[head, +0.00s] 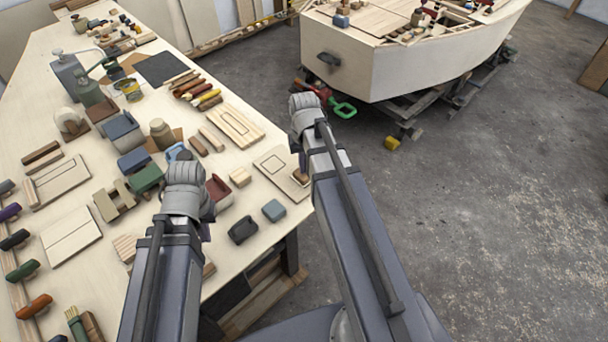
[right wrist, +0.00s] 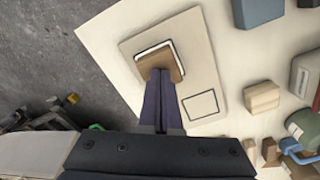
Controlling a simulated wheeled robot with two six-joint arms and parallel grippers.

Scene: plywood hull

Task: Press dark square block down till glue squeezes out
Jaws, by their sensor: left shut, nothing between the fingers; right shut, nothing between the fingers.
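The brown square block (right wrist: 157,62) lies on a pale wooden board (right wrist: 205,62) at the table's edge. A white strip and a thin dark line show along its far sides in the right wrist view. My right gripper (right wrist: 160,76) is shut and empty, its fingertips at the top of the block, seemingly touching it. In the head view the block (head: 301,179) is partly hidden by my right arm. The board also bears an empty dark square outline (right wrist: 200,105). My left gripper (head: 206,233) is shut and empty over the table, mostly hidden by its own wrist.
A blue-grey block (head: 273,210), a black block (head: 242,230) and a small wooden block (head: 240,177) stand near the board. Tools and cans crowd the table (head: 120,235) to the left. The hull (head: 400,75) stands across the grey floor.

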